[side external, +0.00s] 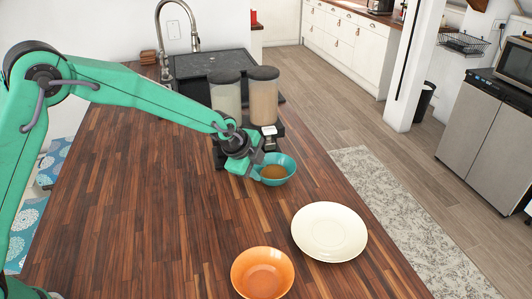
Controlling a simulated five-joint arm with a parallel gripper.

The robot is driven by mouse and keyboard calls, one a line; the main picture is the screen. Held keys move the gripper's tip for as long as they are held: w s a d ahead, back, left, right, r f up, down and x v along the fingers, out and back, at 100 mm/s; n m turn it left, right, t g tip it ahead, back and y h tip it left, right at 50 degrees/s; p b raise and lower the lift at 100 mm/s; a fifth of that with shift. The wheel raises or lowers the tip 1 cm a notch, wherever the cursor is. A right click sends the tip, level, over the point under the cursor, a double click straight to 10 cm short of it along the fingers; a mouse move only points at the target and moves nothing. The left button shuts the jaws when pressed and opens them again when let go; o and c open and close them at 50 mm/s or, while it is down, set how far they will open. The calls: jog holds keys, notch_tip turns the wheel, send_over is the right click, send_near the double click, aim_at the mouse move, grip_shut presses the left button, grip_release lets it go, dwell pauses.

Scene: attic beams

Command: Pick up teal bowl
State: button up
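The teal bowl (284,180) stands upright on the wooden counter near the middle of the side external view. Something brown shows inside it. My gripper (254,168) is at the bowl's left rim, low over the counter. It overlaps the rim in this view. I cannot tell whether its fingers touch the rim or are closed on it. The fingertips are small and partly merge with the bowl's similar colour.
A two-canister dispenser (264,97) stands close behind the bowl. A cream plate (329,231) and an orange bowl (263,274) lie nearer the front. A sink with a faucet (178,38) is at the back. The counter (140,200) left of the bowl is clear.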

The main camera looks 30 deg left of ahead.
aim_at(268, 180)
jog(key=shift+x, duration=1.15)
jog(key=shift+x, duration=2.6)
jog(key=shift+s, duration=0.1)
jog(key=shift+c, duration=0.4)
grip_shut()
